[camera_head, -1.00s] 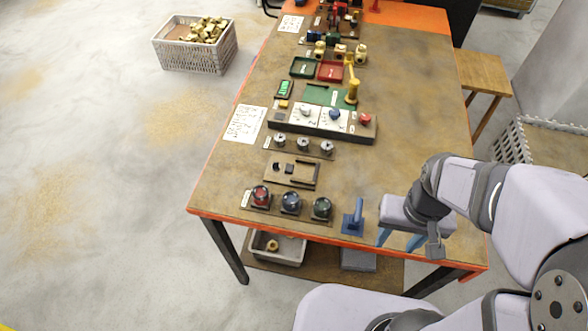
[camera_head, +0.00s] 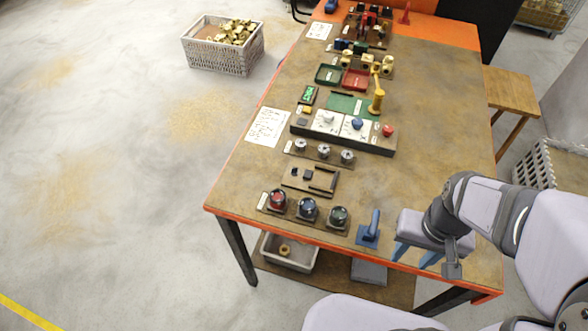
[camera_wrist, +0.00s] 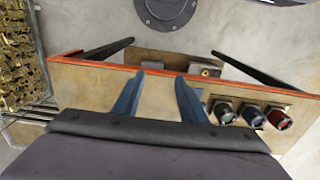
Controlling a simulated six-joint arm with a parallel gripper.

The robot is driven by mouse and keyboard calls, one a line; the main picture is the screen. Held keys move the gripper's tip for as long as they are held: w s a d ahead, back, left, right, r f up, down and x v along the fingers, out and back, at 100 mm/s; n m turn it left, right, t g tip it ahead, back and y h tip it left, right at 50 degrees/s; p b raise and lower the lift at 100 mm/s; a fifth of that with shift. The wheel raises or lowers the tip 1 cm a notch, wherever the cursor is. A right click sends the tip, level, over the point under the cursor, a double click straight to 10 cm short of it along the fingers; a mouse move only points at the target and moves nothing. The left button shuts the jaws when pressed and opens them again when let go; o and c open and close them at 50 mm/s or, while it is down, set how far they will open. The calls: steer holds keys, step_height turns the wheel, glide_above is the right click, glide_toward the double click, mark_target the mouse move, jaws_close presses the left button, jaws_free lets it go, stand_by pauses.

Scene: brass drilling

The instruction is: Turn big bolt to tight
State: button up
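Three small round silver pieces (camera_head: 323,151) stand in a row on a dark strip across the middle of the table. They look like bolt heads, but they are too small to tell which, if any, is the big bolt or how tight it is. My gripper (camera_head: 415,257) is near the table's front right edge, well apart from that row and to the right of a blue upright handle (camera_head: 373,226). In the wrist view, my gripper (camera_wrist: 160,78) has its two blue fingers spread with nothing between them. The silver pieces are not visible there.
Red, blue and green domed knobs (camera_head: 307,209) stand at the table's front. A slotted block (camera_head: 310,179) lies behind them. A control panel (camera_head: 343,133), trays and a yellow post (camera_head: 377,95) stand farther back. The table's right side (camera_head: 440,140) is clear.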

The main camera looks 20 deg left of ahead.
step_height(320, 180, up, 6)
steer(key=n+b, duration=0.3)
steer(key=n, duration=1.5)
glide_above(295, 168)
step_height(295, 168, down, 4)
steer(key=shift+r, duration=0.1)
steer(key=shift+a+f+p, duration=0.1)
steer(key=shift+f+p, duration=0.65)
steer(key=shift+f, duration=3.5)
jaws_close()
